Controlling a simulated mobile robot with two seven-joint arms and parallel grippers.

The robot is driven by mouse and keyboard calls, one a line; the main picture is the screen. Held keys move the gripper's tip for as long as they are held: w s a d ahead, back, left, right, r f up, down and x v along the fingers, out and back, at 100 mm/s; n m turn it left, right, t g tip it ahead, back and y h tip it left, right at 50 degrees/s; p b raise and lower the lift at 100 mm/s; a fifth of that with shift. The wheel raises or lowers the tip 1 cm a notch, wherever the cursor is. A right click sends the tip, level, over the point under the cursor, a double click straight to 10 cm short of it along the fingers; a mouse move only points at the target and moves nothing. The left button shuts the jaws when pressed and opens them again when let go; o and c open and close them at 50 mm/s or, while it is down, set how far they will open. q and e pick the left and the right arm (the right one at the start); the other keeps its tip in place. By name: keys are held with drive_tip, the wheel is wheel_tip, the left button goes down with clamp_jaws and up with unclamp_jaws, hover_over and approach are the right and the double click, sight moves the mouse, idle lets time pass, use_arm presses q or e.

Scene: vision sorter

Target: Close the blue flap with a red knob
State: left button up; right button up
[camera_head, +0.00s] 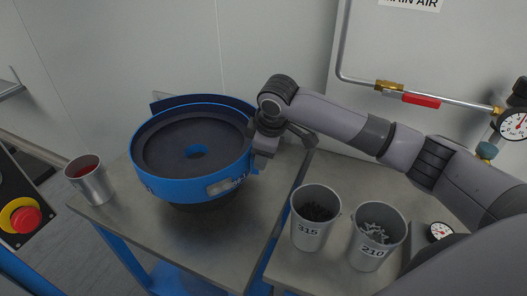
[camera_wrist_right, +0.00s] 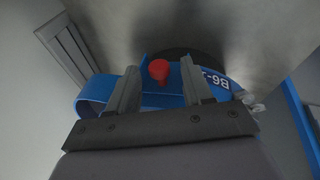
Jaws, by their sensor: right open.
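The blue bowl feeder (camera_head: 160,182) stands on a metal table, and its blue side also shows in the right wrist view (camera_wrist_right: 215,82). In that view the red knob (camera_wrist_right: 158,70) sits between the two fingers of my right gripper (camera_wrist_right: 160,66), in front of blue metal. The fingers are apart, with a visible gap on each side of the knob. In the head view my right gripper (camera_head: 264,150) is at the right side of the bowl and hides the knob. I cannot tell the flap's edges or how far it stands open. My left gripper is out of view.
Metal cups marked 315 (camera_head: 311,232) and 210 (camera_head: 366,256) stand on the right table, holding small parts. A metal cup with red inside (camera_head: 91,184) stands at the left. A red stop button (camera_head: 25,219) is at the far left. A pipe with a red valve handle (camera_head: 421,100) runs along the wall.

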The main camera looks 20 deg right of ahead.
drive_tip(key=v, duration=0.7)
idle(0.5)
